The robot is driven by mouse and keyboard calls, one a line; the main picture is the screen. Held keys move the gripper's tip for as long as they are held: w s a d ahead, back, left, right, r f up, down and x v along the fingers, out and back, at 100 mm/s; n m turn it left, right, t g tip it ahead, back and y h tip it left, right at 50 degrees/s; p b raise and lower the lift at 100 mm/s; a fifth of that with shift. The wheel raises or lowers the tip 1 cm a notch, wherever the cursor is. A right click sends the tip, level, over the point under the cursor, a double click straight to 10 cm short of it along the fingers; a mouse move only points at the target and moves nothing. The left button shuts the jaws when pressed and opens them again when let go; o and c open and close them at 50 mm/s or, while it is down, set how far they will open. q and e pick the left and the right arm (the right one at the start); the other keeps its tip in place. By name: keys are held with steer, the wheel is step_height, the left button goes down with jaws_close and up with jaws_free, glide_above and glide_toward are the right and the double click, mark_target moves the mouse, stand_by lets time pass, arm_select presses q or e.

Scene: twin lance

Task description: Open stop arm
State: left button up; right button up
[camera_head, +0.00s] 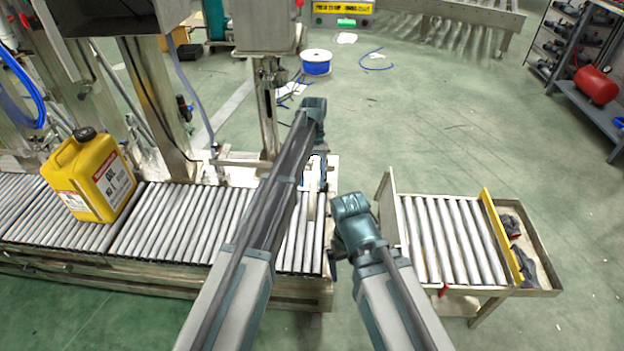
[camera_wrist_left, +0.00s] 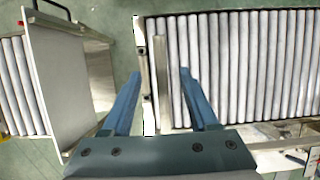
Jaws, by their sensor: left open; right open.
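The stop arm looks to be a narrow pale metal bar (camera_head: 311,204) lying across the end of the roller conveyor, beside the last rollers. In the left wrist view this bar (camera_wrist_left: 161,82) shows between my left gripper's fingers. My left gripper (camera_wrist_left: 160,74) is open, its two blue fingers apart on either side of the bar in that picture. I cannot tell whether they touch it. In the head view my left arm partly hides the gripper and the bar. My right gripper (camera_head: 338,268) is low beside the conveyor's end, mostly hidden by its own wrist, and holds nothing visible.
A yellow oil jug (camera_head: 92,178) stands on the main roller conveyor (camera_head: 180,222) at the left. A short roller table (camera_head: 450,235) with an upright end plate (camera_head: 388,212) stands to the right, across a gap. A metal post (camera_head: 266,125) rises behind the conveyor's end.

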arm_select(q)
steer(key=p+v, duration=1.3)
steer(key=shift+w+r, duration=0.15)
steer(key=shift+r, duration=0.25)
steer(key=s+r+m+t+p, duration=0.2)
steer(key=s+r+p, duration=0.3)
steer(key=s, duration=1.2)
steer(key=s+r+m+t+y+p, duration=0.1)
steer(key=s+r+p, duration=0.4)
steer(key=s, duration=1.2)
steer(key=shift+s+m+t+p, duration=0.3)
steer(key=shift+m+t+p, duration=0.1)
steer(key=shift+t+p, duration=0.15)
steer(key=shift+w+f, duration=0.15)
